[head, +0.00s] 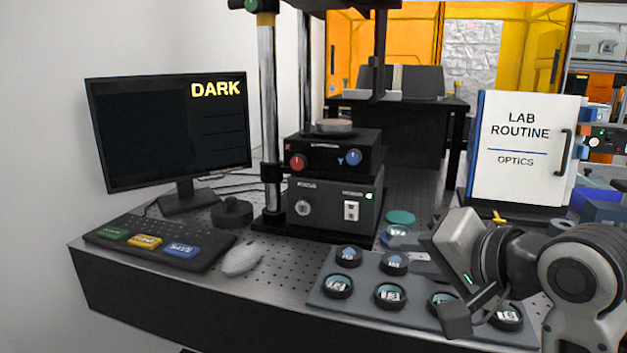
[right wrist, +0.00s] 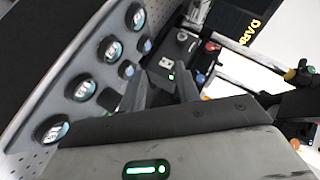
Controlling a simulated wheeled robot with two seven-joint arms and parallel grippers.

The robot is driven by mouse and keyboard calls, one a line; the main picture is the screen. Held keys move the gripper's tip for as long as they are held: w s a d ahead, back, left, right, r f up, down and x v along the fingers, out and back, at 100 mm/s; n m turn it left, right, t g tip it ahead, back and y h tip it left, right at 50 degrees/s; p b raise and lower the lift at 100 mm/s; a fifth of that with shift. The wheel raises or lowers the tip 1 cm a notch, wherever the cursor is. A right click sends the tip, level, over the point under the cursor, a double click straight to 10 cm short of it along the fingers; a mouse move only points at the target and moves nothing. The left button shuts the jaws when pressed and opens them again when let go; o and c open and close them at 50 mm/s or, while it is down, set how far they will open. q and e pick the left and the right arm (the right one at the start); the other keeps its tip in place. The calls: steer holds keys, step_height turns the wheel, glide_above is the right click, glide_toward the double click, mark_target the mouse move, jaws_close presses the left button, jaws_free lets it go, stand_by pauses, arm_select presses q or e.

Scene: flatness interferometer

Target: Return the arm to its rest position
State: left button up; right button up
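My right arm reaches in from the right in the head view. Its gripper (head: 436,292) hangs over the right part of the grey tray of round optics (head: 345,308). In the right wrist view the two dark fingers of the right gripper (right wrist: 160,82) stand apart with a gap and nothing held between them. The arm hides part of the tray and some of its discs. My left gripper is in neither view.
The interferometer (head: 333,203) with its steel post (head: 268,110) stands mid-table. A monitor reading DARK (head: 165,130), a keypad (head: 160,245) and a mouse (head: 241,258) are at the left. A "LAB ROUTINE" binder (head: 520,175) stands behind my right arm.

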steer(key=s+d+f+n+g+h, duration=0.2)
steer(key=s+f, duration=0.2)
steer(key=f, duration=0.5)
steer(key=s+d+f+n+g+h, duration=0.1)
steer(key=s+f, duration=0.2)
steer(key=f, duration=0.6)
steer(key=s+d+f+n+g+h, duration=0.2)
steer(key=s+f+n, duration=0.1)
steer(key=s+f, duration=0.4)
steer(key=s+d+f+n+g+h, duration=0.1)
steer(key=s+d+f+n+g, duration=0.15)
steer(key=s+f, duration=0.5)
steer(key=w+a+f+t+y, duration=0.1)
steer(key=w+a+t+y, duration=0.2)
steer(key=w+a+t, duration=0.2)
steer(key=shift+w+a+t, duration=0.15)
steer(key=shift+a+t, duration=0.85)
steer(key=shift+t, duration=0.05)
